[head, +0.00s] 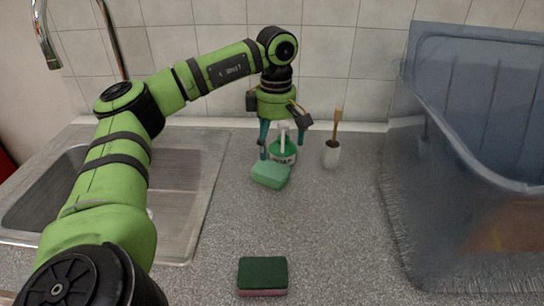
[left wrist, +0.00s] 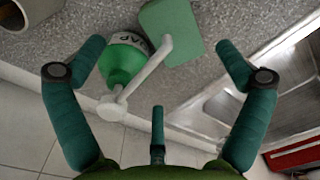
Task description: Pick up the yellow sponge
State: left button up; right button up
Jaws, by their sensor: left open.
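No yellow sponge shows in either view. A light green sponge (head: 270,175) lies on the grey counter just in front of a green soap bottle; it also shows at the top of the left wrist view (left wrist: 170,30). A dark green sponge with a pink underside (head: 263,274) lies nearer, at the front of the counter. My left gripper (head: 282,144) is open, pointing down over the soap bottle (head: 284,153). In the left wrist view the bottle (left wrist: 122,62) and its white pump stand between the spread fingers, and the light green sponge lies beyond. My right gripper is not in view.
A large blue-grey bin (head: 470,110) fills the right side. A metal sink (head: 190,190) with a faucet (head: 45,35) is on the left. The middle counter (head: 330,225) is clear.

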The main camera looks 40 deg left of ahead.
aim_at(273, 166)
pick_arm(q)
jog(key=f, duration=0.1)
jog(key=s+f+p, duration=0.1)
jog(key=f, duration=0.1)
jog(key=shift+d, duration=0.1)
notch_tip(273, 166, down, 2)
jog(key=shift+f, duration=0.5)
jog(key=shift+w, duration=0.1)
jog(key=shift+c, duration=0.8)
jog(key=c, duration=0.5)
jog(key=shift+c, duration=0.3)
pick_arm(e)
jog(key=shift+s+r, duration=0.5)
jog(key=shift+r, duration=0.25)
